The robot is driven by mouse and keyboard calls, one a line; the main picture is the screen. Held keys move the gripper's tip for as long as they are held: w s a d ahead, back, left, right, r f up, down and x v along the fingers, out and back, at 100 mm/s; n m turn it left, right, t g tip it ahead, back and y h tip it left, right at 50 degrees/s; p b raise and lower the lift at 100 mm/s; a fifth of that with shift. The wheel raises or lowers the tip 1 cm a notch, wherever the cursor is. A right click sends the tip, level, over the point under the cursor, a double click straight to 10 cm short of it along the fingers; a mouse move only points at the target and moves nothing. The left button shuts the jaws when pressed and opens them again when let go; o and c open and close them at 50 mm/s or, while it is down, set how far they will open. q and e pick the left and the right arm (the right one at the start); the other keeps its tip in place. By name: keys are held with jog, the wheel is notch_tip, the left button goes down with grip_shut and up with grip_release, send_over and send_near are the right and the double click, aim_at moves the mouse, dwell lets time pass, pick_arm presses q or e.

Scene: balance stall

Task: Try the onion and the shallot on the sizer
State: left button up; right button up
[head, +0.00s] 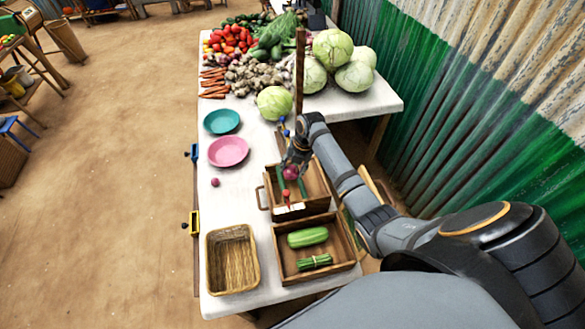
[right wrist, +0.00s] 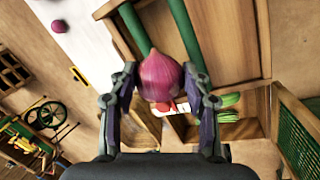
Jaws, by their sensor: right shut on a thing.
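The sizer (head: 268,191) is a wooden box on the white table with two green rails (right wrist: 181,35) across it, which show best in the right wrist view. My right gripper (head: 293,163) is shut on a red-purple onion (head: 290,173), held over the rails. The onion also shows between the fingers in the right wrist view (right wrist: 160,78); whether it touches the rails I cannot tell. A smaller round purple bulb, seemingly the shallot (head: 215,182), lies on the cloth left of the sizer. My left gripper is out of view.
A wooden tray (head: 281,262) with a green gourd and a bundle of green stalks stands in front of the sizer. A wicker basket (head: 209,262) is left of it. Pink (head: 228,151) and teal (head: 222,121) plates lie behind. Cabbages and vegetables fill the back.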

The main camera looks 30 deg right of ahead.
jog(key=shift+b+x, duration=0.55)
jog(key=shift+x, duration=0.35)
jog(key=shift+s+d+f+b, duration=0.15)
jog(key=shift+f+b, duration=0.4)
jog(key=shift+f, duration=0.45)
jog(key=o, duration=1.3)
jog(key=shift+c, duration=0.2)
jog(key=o, duration=0.5)
